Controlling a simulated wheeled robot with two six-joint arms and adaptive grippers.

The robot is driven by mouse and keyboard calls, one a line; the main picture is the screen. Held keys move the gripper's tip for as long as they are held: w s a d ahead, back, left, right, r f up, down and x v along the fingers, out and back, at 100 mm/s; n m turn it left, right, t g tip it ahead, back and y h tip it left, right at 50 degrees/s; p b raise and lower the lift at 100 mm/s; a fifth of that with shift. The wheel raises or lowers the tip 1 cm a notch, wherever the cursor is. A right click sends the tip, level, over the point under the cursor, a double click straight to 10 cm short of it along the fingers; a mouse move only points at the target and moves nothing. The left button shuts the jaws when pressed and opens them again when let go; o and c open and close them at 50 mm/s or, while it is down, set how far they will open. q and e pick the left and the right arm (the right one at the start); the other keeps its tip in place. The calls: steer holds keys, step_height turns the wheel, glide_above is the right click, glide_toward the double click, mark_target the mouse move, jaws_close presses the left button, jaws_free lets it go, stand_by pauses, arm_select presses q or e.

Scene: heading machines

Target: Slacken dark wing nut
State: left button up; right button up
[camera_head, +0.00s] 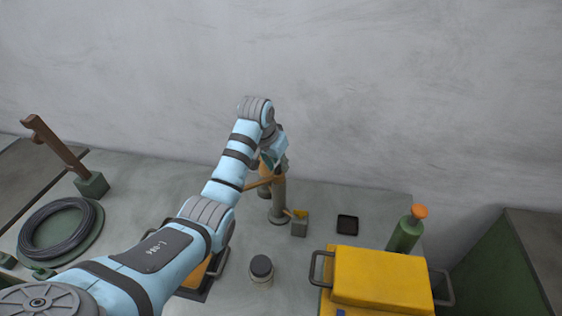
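My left arm reaches across the workspace, and its gripper (272,162) is at the upper part of a grey-brown post (279,202) that stands on the bench. The wrist and gripper body cover the top of the post, so I cannot see whether the fingers are open or shut. No dark wing nut can be made out; the area around the gripper is hidden or too small to tell. An orange-brown bar (258,183) sticks out to the left of the post, just below the gripper. My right gripper is out of view.
A dark-lidded jar (261,272), black tray (347,225), yellow box (381,278) and green bottle (405,235) stand nearby. A cable coil (58,229) lies left. A grey wall closes the back.

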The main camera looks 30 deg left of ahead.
arm_select(q)
steer(key=shift+s+r, duration=0.1)
steer(key=shift+s, duration=0.1)
steer(key=shift+c, duration=1)
jaws_close()
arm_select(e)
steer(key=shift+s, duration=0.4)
